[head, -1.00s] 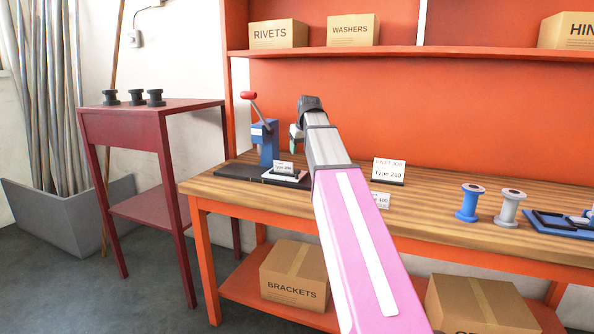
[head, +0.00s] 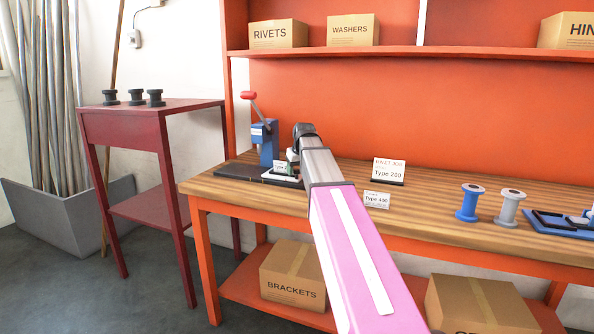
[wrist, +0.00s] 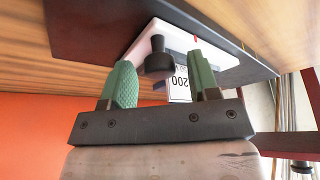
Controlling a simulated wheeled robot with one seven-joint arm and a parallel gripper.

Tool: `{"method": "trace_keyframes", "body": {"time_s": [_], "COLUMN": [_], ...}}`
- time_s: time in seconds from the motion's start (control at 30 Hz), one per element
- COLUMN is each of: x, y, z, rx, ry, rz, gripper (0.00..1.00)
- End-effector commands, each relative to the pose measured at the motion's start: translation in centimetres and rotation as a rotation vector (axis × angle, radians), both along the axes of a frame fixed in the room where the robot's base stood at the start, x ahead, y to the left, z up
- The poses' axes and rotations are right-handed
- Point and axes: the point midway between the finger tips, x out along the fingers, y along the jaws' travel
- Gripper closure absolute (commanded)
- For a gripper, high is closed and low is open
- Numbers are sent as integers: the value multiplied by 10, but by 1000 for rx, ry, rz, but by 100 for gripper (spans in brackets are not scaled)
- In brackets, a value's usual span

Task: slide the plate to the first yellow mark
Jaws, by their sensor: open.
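The white plate (wrist: 215,52) lies on a dark base (wrist: 88,28) in the wrist view, with an upright black knob (wrist: 158,57) and a small card reading 200 (wrist: 180,86) by it. In the head view the plate (head: 284,180) sits at the right end of the dark base (head: 236,171), partly hidden by my arm. My gripper (wrist: 160,64) is open. Its green fingers stand apart on either side of the knob in the wrist view; I cannot tell if either touches it.
A blue lever press (head: 264,143) with a red handle stands behind the base. Two sign cards, Type 200 (head: 389,172) and Type 400 (head: 376,200), stand on the bench to the right. A blue spool (head: 468,203) and a grey spool (head: 509,208) stand farther right.

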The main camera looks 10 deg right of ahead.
Motion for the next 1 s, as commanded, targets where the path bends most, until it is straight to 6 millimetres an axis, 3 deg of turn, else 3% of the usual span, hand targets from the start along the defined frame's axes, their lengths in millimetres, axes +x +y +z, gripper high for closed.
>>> {"method": "trace_keyframes", "body": {"time_s": [0.27,0.4,0.43,0.67,1.0], "x": [0,0,0,10,50], "y": [0,0,0,12,74], "z": [-1,-1,-1,0,0], "rx": [0,0,0,0,1], "ry": [0,0,0,1,2], "rz": [0,0,0,2,2], "gripper": [48,94,100,100,100]}}
